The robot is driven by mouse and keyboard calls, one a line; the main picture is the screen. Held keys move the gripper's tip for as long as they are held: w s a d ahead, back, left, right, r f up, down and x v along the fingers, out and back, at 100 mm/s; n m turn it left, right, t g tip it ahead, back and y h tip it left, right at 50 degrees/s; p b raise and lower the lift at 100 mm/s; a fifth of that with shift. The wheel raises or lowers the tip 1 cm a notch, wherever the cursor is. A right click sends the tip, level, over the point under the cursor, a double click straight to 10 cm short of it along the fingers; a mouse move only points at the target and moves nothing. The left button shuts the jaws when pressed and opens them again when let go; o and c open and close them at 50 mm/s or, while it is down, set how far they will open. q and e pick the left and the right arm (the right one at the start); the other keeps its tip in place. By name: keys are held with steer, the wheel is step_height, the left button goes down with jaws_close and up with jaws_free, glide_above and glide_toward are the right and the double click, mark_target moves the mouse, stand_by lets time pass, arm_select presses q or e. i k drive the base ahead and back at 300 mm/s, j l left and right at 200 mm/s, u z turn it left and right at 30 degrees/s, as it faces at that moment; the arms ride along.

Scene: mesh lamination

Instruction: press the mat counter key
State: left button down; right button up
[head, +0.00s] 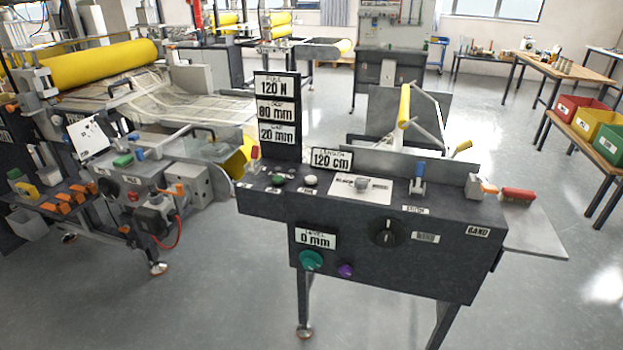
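A dark control console (450,262) stands in front of me. On its top are a green button (278,180), a pale button (311,181), a white labelled plate with a small grey knob (389,185) and a blue-topped lever (419,172). Its front has a black rotary knob (386,232), a teal round knob (311,260) and a smaller purple button (345,270). The small labels are too blurred to tell which of these is the mat counter key. Neither of my grippers shows in the head view.
A display post (277,112) reading 120 N, 80 mm and 20 mm rises at the console's back left. A red-bristled brush (517,195) lies at its right end. A machine with a yellow roller (100,66) stands left. The floor in front is clear.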

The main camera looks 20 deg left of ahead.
mark_target(310, 180)
steer(key=i+u, duration=0.15)
steer(key=i, duration=0.3)
steer(key=i+l+u, duration=0.2)
steer(key=i, duration=0.2)
steer(key=i+l+u, duration=0.15)
steer(key=i, duration=0.3)
steer(key=i+l+u, duration=0.15)
steer(key=i, duration=0.25)
steer(key=l, duration=0.1)
